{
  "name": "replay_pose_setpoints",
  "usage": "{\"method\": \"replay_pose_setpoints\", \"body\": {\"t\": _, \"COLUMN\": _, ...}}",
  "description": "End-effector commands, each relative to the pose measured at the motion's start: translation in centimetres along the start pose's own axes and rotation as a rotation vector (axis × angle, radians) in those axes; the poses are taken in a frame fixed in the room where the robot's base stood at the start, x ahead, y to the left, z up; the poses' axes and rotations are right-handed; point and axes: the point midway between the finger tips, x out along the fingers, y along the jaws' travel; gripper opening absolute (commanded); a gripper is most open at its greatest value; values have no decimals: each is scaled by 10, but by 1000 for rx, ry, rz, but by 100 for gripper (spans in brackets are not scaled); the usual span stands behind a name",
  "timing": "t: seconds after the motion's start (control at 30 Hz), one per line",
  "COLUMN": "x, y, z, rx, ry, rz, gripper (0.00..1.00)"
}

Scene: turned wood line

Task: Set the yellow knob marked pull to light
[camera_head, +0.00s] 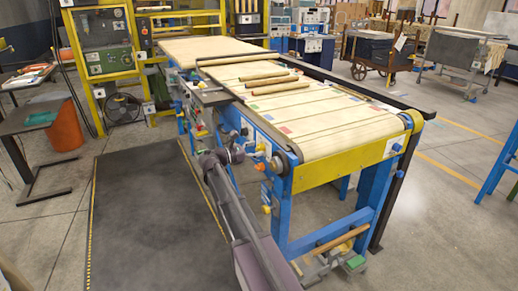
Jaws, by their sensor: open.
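The conveyor (345,139) has a blue frame, a yellow end plate and a cream belt. Several small coloured knobs sit on its near side. A yellow knob (266,209) sits low on the blue leg; its marking is too small to read, so I cannot tell if it is the one marked pull. An orange knob (260,167) and a pale knob (260,147) sit higher, close to my gripper. My gripper (246,150) is open at the conveyor's side, above and left of the low yellow knob and apart from it. Its fingers are small and partly blend with the panel.
Several turned wood sticks (272,84) lie on the belt. A dark floor mat (150,215) lies left of the conveyor, with free room on it. A dark table (45,118) and orange bin (64,134) stand at the left.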

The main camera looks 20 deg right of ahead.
Motion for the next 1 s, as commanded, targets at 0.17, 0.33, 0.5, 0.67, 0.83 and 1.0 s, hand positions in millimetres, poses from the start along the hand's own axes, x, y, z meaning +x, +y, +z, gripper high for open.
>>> {"method": "replay_pose_setpoints", "body": {"t": 0.17, "x": 9, "y": 0, "z": 0, "rx": 0, "ry": 0, "rz": 0, "gripper": 84}}
{"method": "replay_pose_setpoints", "body": {"t": 0.33, "x": 11, "y": 0, "z": 0, "rx": 0, "ry": 0, "rz": 0, "gripper": 84}}
{"method": "replay_pose_setpoints", "body": {"t": 0.5, "x": 11, "y": 0, "z": 0, "rx": 0, "ry": 0, "rz": 0, "gripper": 84}}
{"method": "replay_pose_setpoints", "body": {"t": 0.67, "x": 10, "y": 0, "z": 0, "rx": 0, "ry": 0, "rz": 0, "gripper": 37}}
{"method": "replay_pose_setpoints", "body": {"t": 0.83, "x": 11, "y": 0, "z": 0, "rx": 0, "ry": 0, "rz": 0, "gripper": 2}}
{"method": "replay_pose_setpoints", "body": {"t": 1.0, "x": 12, "y": 0, "z": 0, "rx": 4, "ry": -1, "rz": 0, "gripper": 2}}
